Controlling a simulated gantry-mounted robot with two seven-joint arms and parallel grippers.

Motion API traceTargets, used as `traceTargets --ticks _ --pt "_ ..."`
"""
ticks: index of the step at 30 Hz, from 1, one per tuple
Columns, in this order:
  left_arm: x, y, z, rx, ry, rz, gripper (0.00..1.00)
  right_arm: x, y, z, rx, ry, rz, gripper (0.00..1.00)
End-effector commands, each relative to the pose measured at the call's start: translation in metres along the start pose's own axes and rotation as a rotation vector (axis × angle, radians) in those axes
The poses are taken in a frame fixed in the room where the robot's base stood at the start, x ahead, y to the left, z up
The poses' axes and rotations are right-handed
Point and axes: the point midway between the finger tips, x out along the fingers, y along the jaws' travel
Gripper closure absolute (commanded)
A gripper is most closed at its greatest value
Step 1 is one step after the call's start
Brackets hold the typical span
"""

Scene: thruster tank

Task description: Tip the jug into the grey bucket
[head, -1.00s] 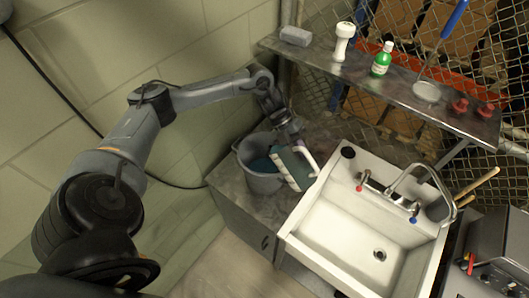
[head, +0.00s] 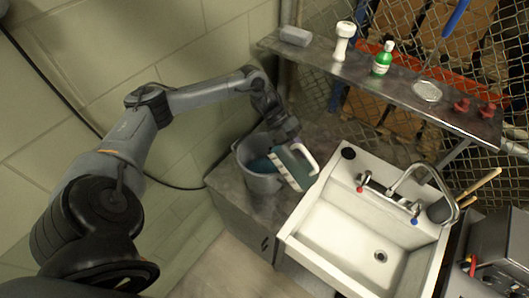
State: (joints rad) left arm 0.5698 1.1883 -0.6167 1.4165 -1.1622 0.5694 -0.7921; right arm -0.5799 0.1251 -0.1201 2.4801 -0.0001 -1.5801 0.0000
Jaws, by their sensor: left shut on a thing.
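The grey bucket (head: 258,184) stands on the grey cabinet top left of the sink, with teal colour showing inside it. The jug (head: 290,170), teal and white with a white handle, is tilted over the bucket's right rim. Whether it touches the rim or anything is pouring out cannot be made out. My left gripper (head: 291,140) is shut on the jug at its upper end; the fingers are small and partly hidden. My right gripper is not in view.
A white sink (head: 335,235) with a tap (head: 425,172) is close on the jug's right. Above, a metal shelf (head: 385,83) holds a grey block (head: 295,36), a white object (head: 343,42), a green bottle (head: 382,60) and red knobs (head: 470,106). A block wall is at left.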

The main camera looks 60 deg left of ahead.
Motion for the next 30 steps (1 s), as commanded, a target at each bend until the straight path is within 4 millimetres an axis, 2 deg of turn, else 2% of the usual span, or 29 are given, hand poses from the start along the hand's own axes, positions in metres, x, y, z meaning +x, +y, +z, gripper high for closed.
traceTargets --ticks 30 --pt "-0.006 0.003 0.002 0.000 0.036 -0.099 1.00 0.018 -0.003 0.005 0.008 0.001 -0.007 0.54"
